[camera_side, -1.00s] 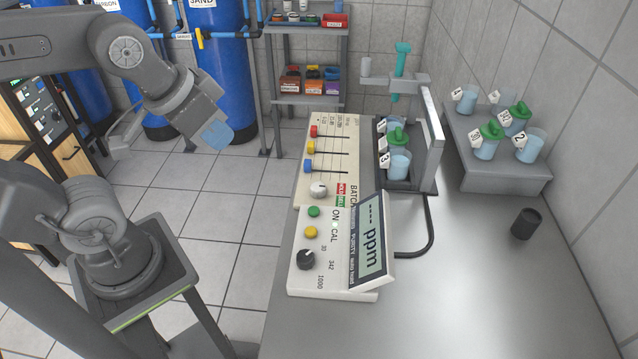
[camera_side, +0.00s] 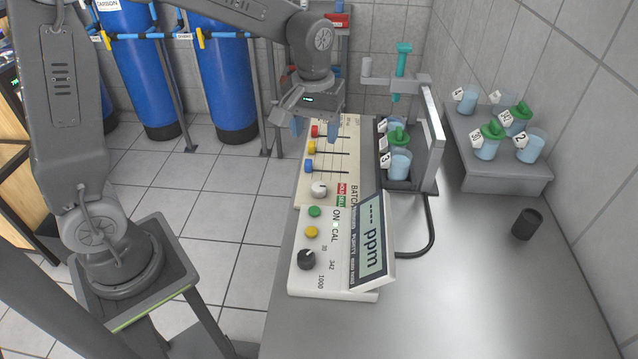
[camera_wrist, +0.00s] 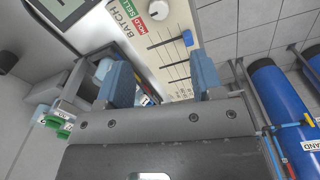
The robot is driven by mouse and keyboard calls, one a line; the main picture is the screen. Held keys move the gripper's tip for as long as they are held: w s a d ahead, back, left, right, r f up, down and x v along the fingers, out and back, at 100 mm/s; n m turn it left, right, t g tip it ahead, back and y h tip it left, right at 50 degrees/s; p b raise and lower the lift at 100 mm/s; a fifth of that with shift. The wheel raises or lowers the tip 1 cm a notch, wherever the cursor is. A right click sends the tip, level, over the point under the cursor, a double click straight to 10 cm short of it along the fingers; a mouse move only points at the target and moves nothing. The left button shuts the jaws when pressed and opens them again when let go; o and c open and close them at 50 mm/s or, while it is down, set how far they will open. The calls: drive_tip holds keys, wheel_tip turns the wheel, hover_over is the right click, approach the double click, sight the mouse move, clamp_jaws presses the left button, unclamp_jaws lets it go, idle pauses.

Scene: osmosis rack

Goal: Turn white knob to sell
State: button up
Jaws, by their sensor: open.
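The white knob (camera_side: 319,189) sits on the cream slider panel (camera_side: 303,190), beside small red and green labels (camera_side: 343,196).
Red (camera_side: 315,131), yellow (camera_side: 311,148) and blue (camera_side: 309,166) sliders line the panel. A ppm meter (camera_side: 370,240) with a black knob stands at the near end. A stand (camera_side: 436,150) with labelled cups is at the right.

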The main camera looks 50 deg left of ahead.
sight(319, 186)
drive_tip(key=f, duration=1)
drive_tip(key=w+f, duration=0.1)
drive_tip(key=f, duration=0.4)
drive_tip(key=shift+c, duration=0.2)
drive_tip(key=c, duration=0.9)
drive_tip(key=m, duration=0.3)
drive_tip(key=shift+m, duration=2.7)
